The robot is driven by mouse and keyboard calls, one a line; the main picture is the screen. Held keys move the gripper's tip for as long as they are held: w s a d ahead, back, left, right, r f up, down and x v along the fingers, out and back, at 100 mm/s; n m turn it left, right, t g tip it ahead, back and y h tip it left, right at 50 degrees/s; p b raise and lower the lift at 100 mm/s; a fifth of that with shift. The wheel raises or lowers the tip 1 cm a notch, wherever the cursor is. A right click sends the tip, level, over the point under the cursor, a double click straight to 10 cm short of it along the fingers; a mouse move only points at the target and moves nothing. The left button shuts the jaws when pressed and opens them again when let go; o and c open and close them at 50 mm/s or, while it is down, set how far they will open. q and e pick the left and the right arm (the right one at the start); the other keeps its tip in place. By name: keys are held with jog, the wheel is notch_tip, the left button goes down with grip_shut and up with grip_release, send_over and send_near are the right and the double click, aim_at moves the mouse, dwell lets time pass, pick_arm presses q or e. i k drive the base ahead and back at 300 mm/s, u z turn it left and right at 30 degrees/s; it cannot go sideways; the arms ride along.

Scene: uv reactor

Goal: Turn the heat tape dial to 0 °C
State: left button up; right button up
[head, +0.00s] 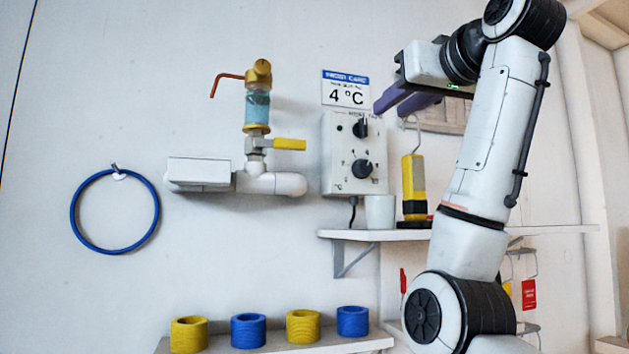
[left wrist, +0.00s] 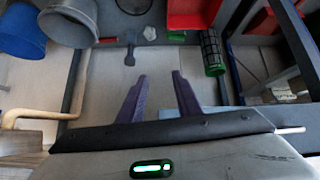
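A pale control box (head: 328,150) hangs on the wall and carries two black dials, an upper dial (head: 360,128) and a lower dial (head: 361,169). Small marks surround the lower one, with a °C mark below left; the setting is too small to read. A sign (head: 346,90) above reads 4 °C. My right gripper (head: 389,111) has purple fingers, apart and empty, just right of the upper dial and not visibly touching it. My left gripper (left wrist: 155,77) shows in the left wrist view, open and empty; it is outside the head view.
A shelf (head: 400,235) below the box holds a white cup (head: 380,211) and a yellow-black device (head: 413,188). White piping (head: 270,183) with a yellow-handled valve (head: 288,144) is left of the box. In the left wrist view, a blue bucket (left wrist: 22,32) stands upper left.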

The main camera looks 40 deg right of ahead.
aim_at(362, 169)
jog(key=k, duration=1)
